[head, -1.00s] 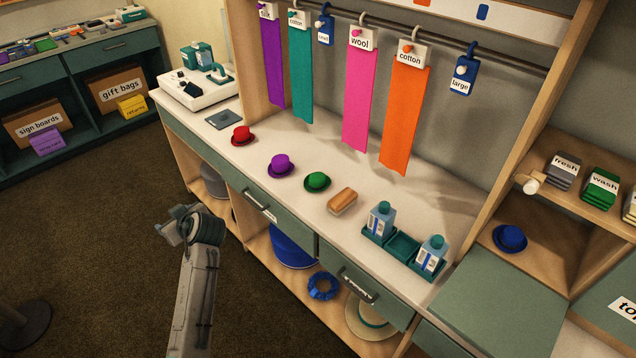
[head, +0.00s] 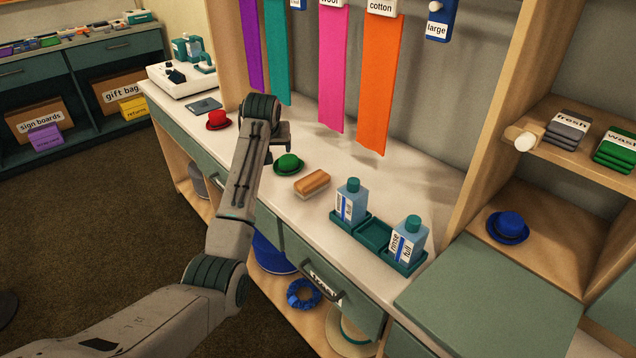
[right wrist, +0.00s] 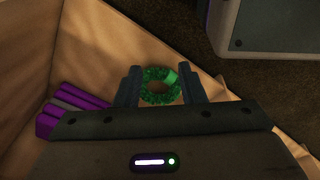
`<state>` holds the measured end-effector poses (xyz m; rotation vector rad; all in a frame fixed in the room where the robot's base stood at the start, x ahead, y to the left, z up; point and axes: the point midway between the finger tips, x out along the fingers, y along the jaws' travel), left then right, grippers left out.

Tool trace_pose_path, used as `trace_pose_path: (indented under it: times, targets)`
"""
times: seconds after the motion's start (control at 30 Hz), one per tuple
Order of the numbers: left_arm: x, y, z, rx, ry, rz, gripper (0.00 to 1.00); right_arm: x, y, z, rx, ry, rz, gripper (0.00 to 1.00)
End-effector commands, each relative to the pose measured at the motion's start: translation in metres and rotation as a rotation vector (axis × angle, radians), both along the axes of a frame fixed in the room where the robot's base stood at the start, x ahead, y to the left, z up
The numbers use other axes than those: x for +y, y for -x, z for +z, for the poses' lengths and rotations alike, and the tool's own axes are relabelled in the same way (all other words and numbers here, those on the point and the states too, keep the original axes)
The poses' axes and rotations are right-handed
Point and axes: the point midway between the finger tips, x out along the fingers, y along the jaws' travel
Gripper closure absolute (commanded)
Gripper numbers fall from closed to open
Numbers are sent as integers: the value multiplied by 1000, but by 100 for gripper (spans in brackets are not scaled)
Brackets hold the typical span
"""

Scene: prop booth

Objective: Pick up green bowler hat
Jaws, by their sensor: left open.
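The green bowler hat (head: 288,165) sits brim down on the white counter, in the middle of the head view. My left gripper (head: 272,148) is over the counter just behind and left of the hat, open and empty. Its fingers are partly hidden by my wrist, and I cannot tell its exact height. In the right wrist view my right gripper (right wrist: 161,88) has a green ruffled ring (right wrist: 160,93) between its fingers, which touch it on both sides.
A red hat (head: 218,120) stands to the left on the counter. A wooden-backed brush (head: 312,184) lies close to the right of the green hat. Bottles (head: 351,202) stand in a green tray (head: 372,236) farther right. Scarves (head: 332,70) hang behind. A blue hat (head: 508,228) is on the right shelf.

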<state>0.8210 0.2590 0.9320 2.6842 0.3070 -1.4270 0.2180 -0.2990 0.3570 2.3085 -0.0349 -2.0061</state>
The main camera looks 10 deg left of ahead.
Motion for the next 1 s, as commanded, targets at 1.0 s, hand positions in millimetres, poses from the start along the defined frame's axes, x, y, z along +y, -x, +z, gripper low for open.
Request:
trace_pose_path:
  times: [1.0]
  targets:
    - [-3, -63, -66, 24, 20, -95, 25, -1, 6, -18, 4, 0, 0, 64]
